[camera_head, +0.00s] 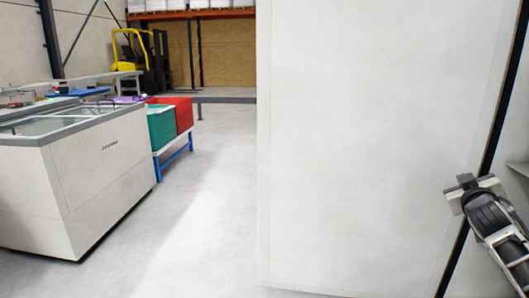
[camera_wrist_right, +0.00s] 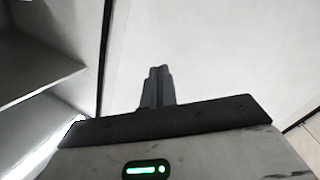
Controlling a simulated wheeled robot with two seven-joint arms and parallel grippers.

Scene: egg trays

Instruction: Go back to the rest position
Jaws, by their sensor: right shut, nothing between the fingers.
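My right gripper (camera_wrist_right: 157,72) points away from its wrist camera, its two dark fingers together with nothing between them. In the head view my right arm comes in at the lower right edge, and the grey end of the arm (camera_head: 475,190) is beside the dark edge of a large white panel. My left gripper and arm are not in the head view. No eggs or egg trays show in either view.
A large white panel (camera_head: 380,140) fills the middle right, close to my right arm. A white chest freezer (camera_head: 100,170) stands at left. Behind it are a green bin (camera_head: 162,128) and a red bin (camera_head: 183,112). A yellow forklift (camera_head: 130,50) is far back. Grey floor (camera_head: 205,215) between is clear.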

